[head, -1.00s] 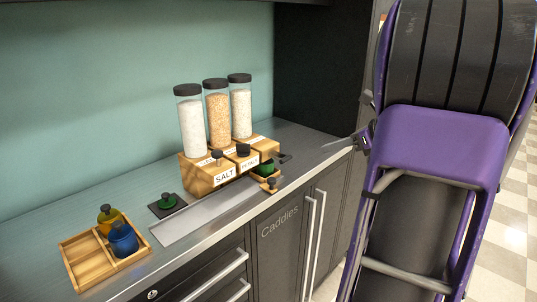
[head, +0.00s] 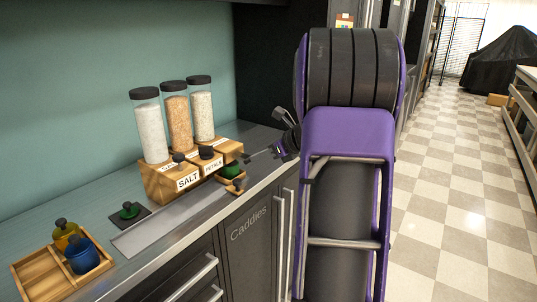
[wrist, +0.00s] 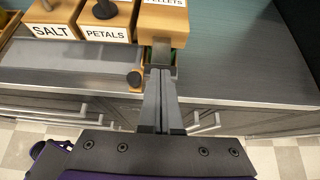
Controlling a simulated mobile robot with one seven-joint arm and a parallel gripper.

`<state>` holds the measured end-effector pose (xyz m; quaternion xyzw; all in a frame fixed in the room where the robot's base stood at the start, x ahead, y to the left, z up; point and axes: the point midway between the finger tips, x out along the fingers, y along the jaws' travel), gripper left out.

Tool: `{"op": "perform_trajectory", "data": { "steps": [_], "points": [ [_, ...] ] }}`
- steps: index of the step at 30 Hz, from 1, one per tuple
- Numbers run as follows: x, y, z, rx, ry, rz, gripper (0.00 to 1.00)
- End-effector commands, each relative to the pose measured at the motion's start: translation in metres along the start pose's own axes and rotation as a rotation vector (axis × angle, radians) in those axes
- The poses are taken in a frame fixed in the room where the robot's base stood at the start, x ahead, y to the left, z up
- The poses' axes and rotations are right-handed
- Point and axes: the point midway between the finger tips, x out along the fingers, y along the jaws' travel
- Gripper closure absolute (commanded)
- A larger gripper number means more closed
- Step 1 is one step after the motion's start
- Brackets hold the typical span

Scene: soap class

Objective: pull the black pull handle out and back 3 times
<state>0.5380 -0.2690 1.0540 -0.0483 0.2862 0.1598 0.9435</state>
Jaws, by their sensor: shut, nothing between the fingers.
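Three clear dispensers with black lids stand in a wooden block (head: 160,185) on the counter. Black pull handles show on the salt part (head: 178,157) and the petals part (head: 206,152). A dark handle-like piece (head: 247,159) sticks out at the right, pellets part; its shape is too small to tell. My gripper (head: 266,152) is shut and empty, just right of that piece. In the wrist view, my shut fingers (wrist: 160,75) point under the pellets block (wrist: 163,28), with the petals handle (wrist: 104,9) to the left. Contact with a handle cannot be told.
A wooden tray (head: 35,273) holds yellow and blue jars at left. Cabinet handles (head: 278,235) line the counter front.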

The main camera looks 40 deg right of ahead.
Motion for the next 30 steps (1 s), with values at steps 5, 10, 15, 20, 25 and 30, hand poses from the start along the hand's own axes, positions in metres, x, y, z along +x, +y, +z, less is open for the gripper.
{"op": "perform_trajectory", "data": {
  "steps": [5,10,15,20,25,30],
  "points": [
    [0.004,0.000,0.000,-0.001,0.000,-0.001,1.00],
    [0.004,0.000,0.000,0.000,0.000,0.000,1.00],
    [0.009,0.000,0.006,-0.001,0.001,0.002,1.00],
    [0.030,0.001,0.020,-0.001,0.001,0.004,1.00],
    [0.036,0.001,0.022,0.000,-0.002,0.001,1.00],
    [0.037,0.002,0.024,-0.001,-0.004,0.003,1.00]
  ]
}}
